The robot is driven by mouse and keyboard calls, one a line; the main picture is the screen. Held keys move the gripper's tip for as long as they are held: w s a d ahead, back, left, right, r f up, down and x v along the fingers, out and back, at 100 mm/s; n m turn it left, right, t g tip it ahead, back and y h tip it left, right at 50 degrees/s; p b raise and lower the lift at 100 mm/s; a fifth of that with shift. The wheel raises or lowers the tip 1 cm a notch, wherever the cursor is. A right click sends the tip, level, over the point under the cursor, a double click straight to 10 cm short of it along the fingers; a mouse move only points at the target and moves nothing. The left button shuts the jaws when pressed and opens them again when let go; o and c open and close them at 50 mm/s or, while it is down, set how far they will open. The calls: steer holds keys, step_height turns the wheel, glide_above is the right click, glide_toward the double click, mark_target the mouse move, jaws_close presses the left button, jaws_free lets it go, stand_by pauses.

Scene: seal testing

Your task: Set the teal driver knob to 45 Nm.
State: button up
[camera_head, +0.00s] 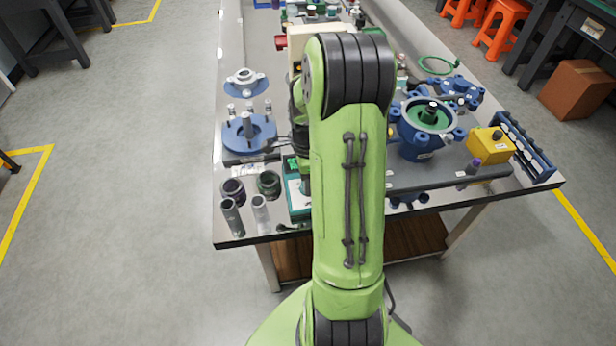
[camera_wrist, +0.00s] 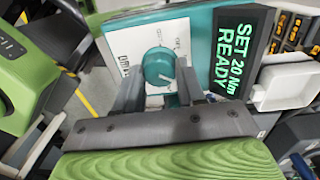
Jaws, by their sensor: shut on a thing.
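The teal driver knob (camera_wrist: 158,64) is in the wrist view, round, with a pale pointer mark towards its lower right. It sits on a white panel (camera_wrist: 122,38) with small print that I cannot read fully. My gripper (camera_wrist: 160,78) has one finger on each side of the knob and is shut on it. The dark display (camera_wrist: 236,58) beside the panel reads "SET 20 Nm READY" in green. In the head view the teal driver unit (camera_head: 297,200) shows at the table's front, partly hidden behind my green arm. My gripper is hidden there.
On the table, a blue flange fixture (camera_head: 240,140) and several grey and dark fittings stand left of my arm. A blue valve body (camera_head: 420,140), a yellow box (camera_head: 490,146) and a dark bar (camera_head: 450,180) lie to its right. A white tray (camera_wrist: 284,88) is near the display.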

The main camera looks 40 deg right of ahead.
steer(key=m+p, duration=0.1)
steer(key=m, duration=0.3)
steer(key=shift+m, duration=0.3)
steer(key=shift+m+p, duration=0.3)
steer(key=shift+m, duration=2)
steer(key=shift+t, duration=0.3)
steer(key=o, duration=1.1)
steer(key=shift+c, duration=0.2)
step_height(320, 180, up, 16)
steer(key=p, duration=0.5)
steer(key=shift+d, duration=0.35)
steer(key=shift+f, duration=0.1)
